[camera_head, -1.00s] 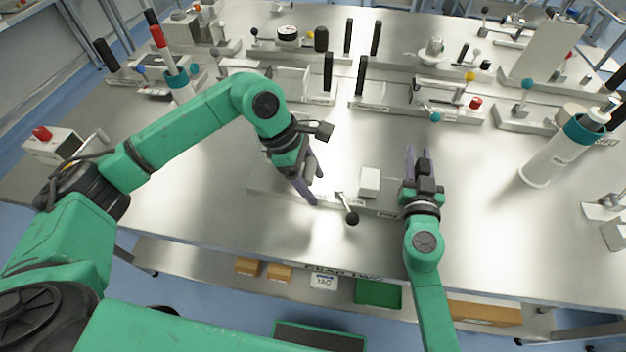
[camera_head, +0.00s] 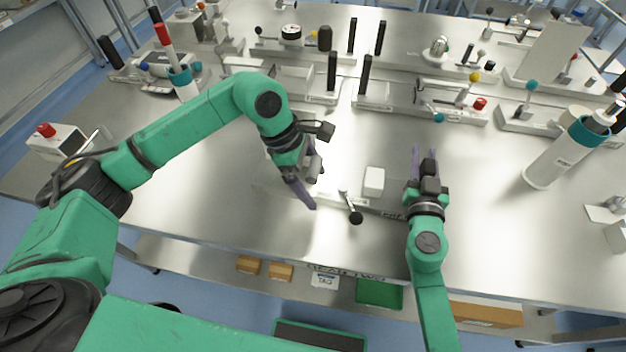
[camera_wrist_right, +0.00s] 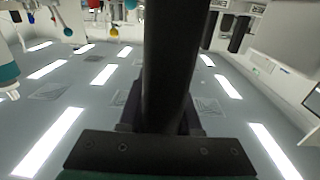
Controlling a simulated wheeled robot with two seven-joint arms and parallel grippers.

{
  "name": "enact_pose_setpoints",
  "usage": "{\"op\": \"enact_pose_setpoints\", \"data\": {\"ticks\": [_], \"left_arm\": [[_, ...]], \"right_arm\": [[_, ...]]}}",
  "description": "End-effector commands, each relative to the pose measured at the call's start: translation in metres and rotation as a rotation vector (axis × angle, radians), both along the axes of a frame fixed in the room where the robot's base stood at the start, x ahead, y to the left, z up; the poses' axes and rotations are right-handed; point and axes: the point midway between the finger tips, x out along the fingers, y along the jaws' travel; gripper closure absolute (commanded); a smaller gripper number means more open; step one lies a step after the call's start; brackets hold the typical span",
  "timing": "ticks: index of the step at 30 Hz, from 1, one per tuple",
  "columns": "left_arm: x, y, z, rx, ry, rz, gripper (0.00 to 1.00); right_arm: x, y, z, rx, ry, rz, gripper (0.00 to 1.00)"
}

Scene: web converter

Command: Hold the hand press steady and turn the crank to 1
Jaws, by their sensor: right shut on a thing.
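The hand press is a long low metal base (camera_head: 331,199) on the table in front of me. A white block (camera_head: 374,181) stands on or just behind it. A crank lever with a black ball knob (camera_head: 355,217) sticks out toward me. My left gripper (camera_head: 309,182) is at the base's left part, its purple fingers low over it; its grip is partly hidden. My right gripper (camera_head: 424,163) is beyond the base's right end, shut on a dark bar, which shows upright in the right wrist view (camera_wrist_right: 174,60). Crank markings are too small to read.
Fixtures with black upright handles (camera_head: 364,75) stand behind. A white cylinder with a teal band (camera_head: 553,160) stands at the right, and a box with a red knob (camera_head: 57,141) at the left. The table's front edge is close. Bare table lies between.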

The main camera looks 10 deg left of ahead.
Motion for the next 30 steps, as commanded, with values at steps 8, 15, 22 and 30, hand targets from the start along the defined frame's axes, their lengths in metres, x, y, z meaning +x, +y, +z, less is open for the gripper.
{"op": "enact_pose_setpoints", "data": {"ticks": [8,15,22,30], "left_arm": [[0.0,0.015,0.035,-0.002,-0.007,0.001,0.0],[-0.002,0.04,0.093,-0.001,-0.007,0.002,0.0],[-0.003,0.049,0.111,0.0,-0.004,0.002,0.0],[-0.003,0.05,0.113,-0.007,0.01,0.032,0.42]], "right_arm": [[-0.002,0.004,-0.01,0.0,0.02,0.013,1.0],[-0.002,0.006,-0.01,0.0,0.021,0.017,1.0],[-0.002,0.006,-0.01,0.001,0.021,0.019,1.0],[-0.002,0.007,-0.01,0.002,0.022,0.02,1.0]]}}
